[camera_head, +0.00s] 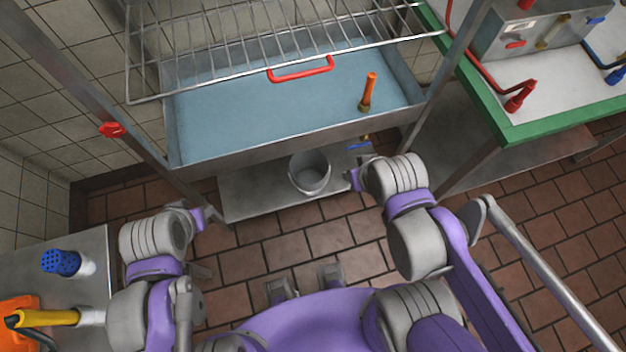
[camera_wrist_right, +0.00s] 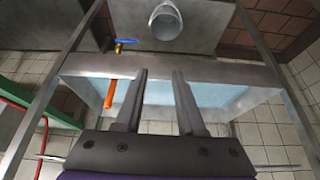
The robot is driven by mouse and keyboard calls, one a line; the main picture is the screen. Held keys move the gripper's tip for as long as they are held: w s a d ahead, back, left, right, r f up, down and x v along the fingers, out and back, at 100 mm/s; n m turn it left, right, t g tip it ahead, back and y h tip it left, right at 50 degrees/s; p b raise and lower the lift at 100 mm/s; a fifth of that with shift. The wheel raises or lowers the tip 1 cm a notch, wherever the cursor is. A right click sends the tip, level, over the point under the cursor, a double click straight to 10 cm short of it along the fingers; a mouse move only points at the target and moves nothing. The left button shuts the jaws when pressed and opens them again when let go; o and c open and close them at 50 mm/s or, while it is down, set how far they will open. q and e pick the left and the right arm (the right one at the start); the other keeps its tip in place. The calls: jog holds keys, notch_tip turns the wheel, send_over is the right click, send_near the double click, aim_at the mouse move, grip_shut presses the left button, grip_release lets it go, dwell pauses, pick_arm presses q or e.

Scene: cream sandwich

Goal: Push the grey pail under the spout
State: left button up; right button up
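The grey pail (camera_head: 310,172) stands upright on the low metal shelf under the blue sink basin. In the right wrist view the pail (camera_wrist_right: 165,20) is at the top, beyond my fingertips. The spout is a small brass tap with a blue handle (camera_head: 358,146), below the basin's front edge and right of the pail; its blue handle also shows in the right wrist view (camera_wrist_right: 126,41). My right gripper (camera_wrist_right: 159,75) is open and empty, its fingers apart. In the head view it is right of the pail, not touching it. My left gripper (camera_head: 199,216) is left of the shelf; its fingers are unclear.
The basin (camera_head: 285,105) has a wire rack (camera_head: 210,55) above it and an orange-handled tool (camera_head: 368,92) in it. Metal legs stand at both sides. A green-edged table (camera_head: 560,128) is on the right. The shelf (camera_head: 255,192) has bare room left of the pail.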

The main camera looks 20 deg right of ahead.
pick_arm(q)
jog(key=shift+d, duration=0.1)
pick_arm(e)
jog(key=shift+d, duration=0.1)
jog(key=w+a+f+n+g+y+b, duration=0.1)
jog(key=w+f+n+b, duration=0.2)
jog(key=w+f+b, duration=0.7)
jog(key=w+a+f+n+g+y+b, duration=0.1)
jog(key=w+f+n+b, duration=0.25)
jog(key=f, duration=1.25)
jog(key=w+a+f+n+g+y+b, duration=0.1)
jog(key=w+f+n+b, duration=0.45)
jog(key=f, duration=0.75)
pick_arm(q)
notch_tip(320, 180, down, 27)
jog(key=g+b, duration=0.1)
jog(key=b, duration=0.3)
jog(key=shift+s+b, duration=0.3)
jog(key=shift+s, duration=0.15)
pick_arm(e)
jog(key=n+y, duration=0.1)
jog(key=n, duration=0.1)
send_near(301, 189)
jog(key=v, duration=0.5)
jog(key=shift+w+d, duration=0.1)
jog(key=shift+d, duration=0.05)
